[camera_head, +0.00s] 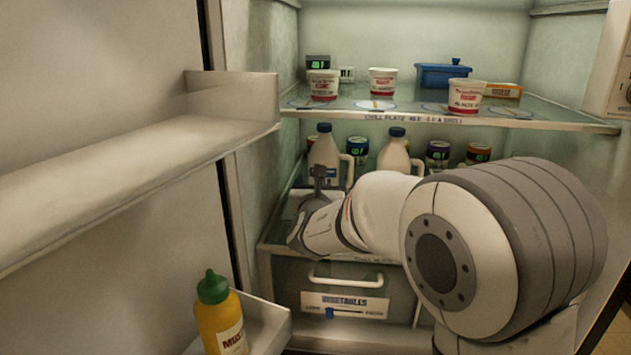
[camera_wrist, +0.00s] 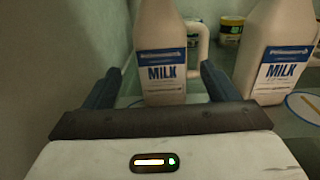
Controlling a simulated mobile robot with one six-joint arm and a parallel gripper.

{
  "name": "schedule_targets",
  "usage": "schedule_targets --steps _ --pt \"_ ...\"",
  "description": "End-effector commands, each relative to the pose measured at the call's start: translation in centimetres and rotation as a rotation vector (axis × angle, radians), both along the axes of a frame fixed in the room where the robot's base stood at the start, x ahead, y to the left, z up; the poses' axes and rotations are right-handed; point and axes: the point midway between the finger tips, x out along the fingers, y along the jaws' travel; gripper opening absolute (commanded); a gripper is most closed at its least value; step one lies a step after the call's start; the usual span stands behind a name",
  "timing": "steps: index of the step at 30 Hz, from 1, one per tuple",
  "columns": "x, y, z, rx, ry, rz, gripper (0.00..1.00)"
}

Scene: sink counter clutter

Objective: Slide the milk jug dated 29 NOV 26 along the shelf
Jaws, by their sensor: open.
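Two white milk jugs with blue caps and blue-and-white labels stand upright on the fridge's lower shelf (camera_head: 275,232). The left jug (camera_head: 324,152) is near the left wall; the right jug (camera_head: 396,150) is partly hidden by my arm. In the wrist view the left jug (camera_wrist: 163,50) stands ahead between the fingers of my open gripper (camera_wrist: 160,83), and I cannot tell whether either finger touches it. The right jug (camera_wrist: 283,50) stands outside the right finger. Both labels read MILK; the date print is too small to read. My gripper also shows in the head view (camera_head: 318,180), mostly hidden by its wrist.
Several jars, including one jar (camera_head: 357,150), stand behind the jugs. The upper shelf (camera_head: 440,117) holds white-and-red tubs (camera_head: 467,97) and a blue lidded dish (camera_head: 443,75). A vegetable drawer (camera_head: 345,303) lies below. The open door (camera_head: 110,190) is left, with a mustard bottle (camera_head: 219,318).

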Motion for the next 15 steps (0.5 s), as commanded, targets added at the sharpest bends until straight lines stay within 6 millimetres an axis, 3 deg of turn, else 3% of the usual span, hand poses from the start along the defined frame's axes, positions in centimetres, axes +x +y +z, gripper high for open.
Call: schedule_targets --steps 5,15 --pt "1.7 -0.1 0.0 0.000 0.000 -0.003 0.80" --pt "8.1 0.0 0.0 0.001 0.001 -0.002 0.80"
